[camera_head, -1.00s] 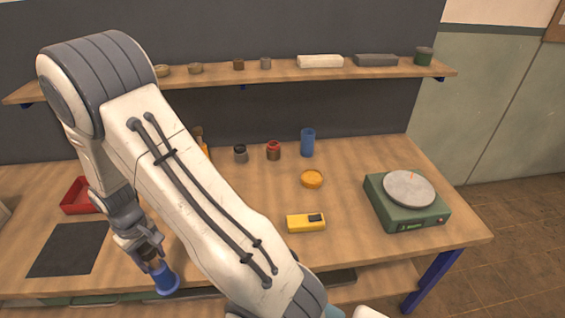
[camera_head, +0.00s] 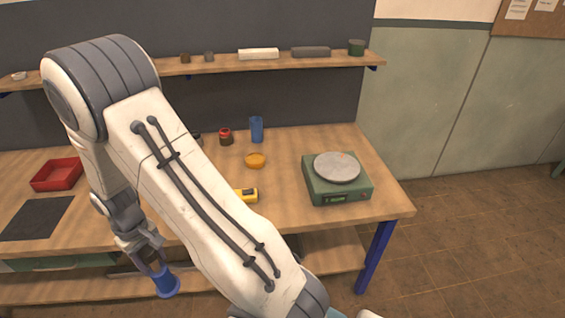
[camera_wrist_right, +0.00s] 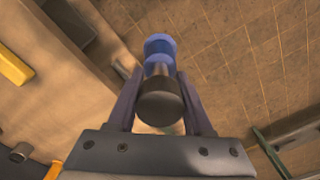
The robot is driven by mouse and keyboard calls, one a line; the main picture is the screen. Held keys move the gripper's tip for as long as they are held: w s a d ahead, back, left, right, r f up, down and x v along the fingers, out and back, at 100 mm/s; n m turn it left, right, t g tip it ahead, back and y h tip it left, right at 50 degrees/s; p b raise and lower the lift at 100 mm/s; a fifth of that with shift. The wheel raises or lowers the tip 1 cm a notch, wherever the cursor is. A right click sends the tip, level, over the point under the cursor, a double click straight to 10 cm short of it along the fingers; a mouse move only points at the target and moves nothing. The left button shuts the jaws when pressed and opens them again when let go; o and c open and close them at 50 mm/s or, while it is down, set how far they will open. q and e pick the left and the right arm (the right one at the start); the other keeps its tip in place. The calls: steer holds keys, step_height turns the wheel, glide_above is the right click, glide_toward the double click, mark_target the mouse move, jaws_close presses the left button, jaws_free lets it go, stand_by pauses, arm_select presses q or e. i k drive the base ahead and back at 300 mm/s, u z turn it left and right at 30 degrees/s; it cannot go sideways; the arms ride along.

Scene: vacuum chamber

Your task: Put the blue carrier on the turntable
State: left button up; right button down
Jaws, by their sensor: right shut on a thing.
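The blue carrier (camera_head: 167,285) is a spool-like blue piece with a dark cylindrical end. My right gripper (camera_head: 157,264) is shut on it and holds it low, in front of the table's front edge. In the right wrist view the carrier (camera_wrist_right: 160,46) shows beyond the dark cylinder between the two fingers (camera_wrist_right: 158,88), with floor behind it. The turntable (camera_head: 337,167), a grey round plate on a green box, stands at the table's right end. Its plate is bare. It is well to the right of my right gripper. My left gripper is out of view.
On the table (camera_head: 300,222) are a blue cup (camera_head: 257,129), an orange dish (camera_head: 255,160), a red-topped jar (camera_head: 226,136), a yellow device (camera_head: 248,195) partly hidden by my arm, and a red tray (camera_head: 57,174). A shelf (camera_head: 230,66) runs above.

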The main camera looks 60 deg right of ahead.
mark_target(337, 165)
steer(key=z, duration=1.1)
